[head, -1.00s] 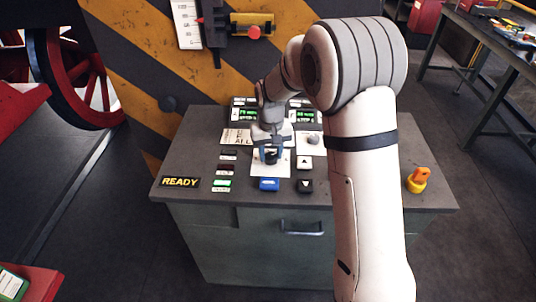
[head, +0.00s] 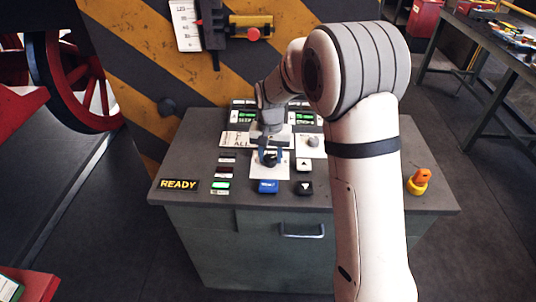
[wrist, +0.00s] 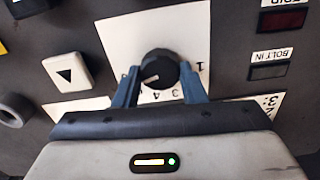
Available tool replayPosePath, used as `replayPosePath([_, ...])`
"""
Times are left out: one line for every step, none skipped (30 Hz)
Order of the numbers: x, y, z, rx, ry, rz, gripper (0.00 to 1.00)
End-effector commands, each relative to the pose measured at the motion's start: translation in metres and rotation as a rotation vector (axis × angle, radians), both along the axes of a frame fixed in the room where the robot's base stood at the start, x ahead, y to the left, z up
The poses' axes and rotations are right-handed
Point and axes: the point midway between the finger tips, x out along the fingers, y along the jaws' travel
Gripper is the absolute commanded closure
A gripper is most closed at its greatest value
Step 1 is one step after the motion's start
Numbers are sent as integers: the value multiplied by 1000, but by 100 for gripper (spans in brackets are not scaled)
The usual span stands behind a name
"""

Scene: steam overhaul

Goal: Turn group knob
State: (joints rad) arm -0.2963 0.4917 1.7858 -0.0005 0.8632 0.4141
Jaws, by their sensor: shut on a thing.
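The group knob (wrist: 158,70) is a round black dial with a white pointer mark, on a white plate (wrist: 120,32) with numerals 1, 3 and 4 in view. In the wrist view the pointer mark faces the lower left. My gripper (wrist: 160,78) has its two blue-grey fingers on either side of the knob and is shut on it. In the head view my gripper (head: 269,152) reaches down onto the console, and the dark knob (head: 268,160) shows between its fingers.
The console (head: 240,203) bears a blue button (head: 268,186), arrow buttons (head: 304,187), a READY sign (head: 179,184) and small lit displays (head: 246,117). A grey knob (head: 313,141) stands close at the right. An orange-and-yellow knob (head: 419,181) is at the console's right edge.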

Motion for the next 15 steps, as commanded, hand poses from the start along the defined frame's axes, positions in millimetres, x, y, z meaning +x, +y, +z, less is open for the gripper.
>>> replayPosePath([-3, 0, -3, -3, 12, 1, 85])
replayPosePath([-3, 0, -3, -3, 12, 1, 85])
replayPosePath([-3, 0, -3, -3, 12, 1, 85])
replayPosePath([-3, 0, -3, -3, 12, 1, 85])
replayPosePath([-3, 0, -3, -3, 12, 1, 85])
replayPosePath([-3, 0, -3, -3, 11, 1, 59])
replayPosePath([-3, 0, -3, -3, 10, 1, 57])
replayPosePath([-3, 0, -3, -2, 10, 2, 54])
replayPosePath([-3, 0, -2, -2, 8, 2, 51])
replayPosePath([-2, 0, -2, -2, 8, 2, 49])
replayPosePath([-2, 0, -2, -1, 7, 2, 46])
replayPosePath([-2, 0, -2, -1, 6, 2, 43])
replayPosePath([-2, 0, -2, -1, 6, 2, 41])
replayPosePath([-2, 0, -1, -1, 5, 2, 41])
replayPosePath([-1, 0, -1, -1, 4, 2, 41])
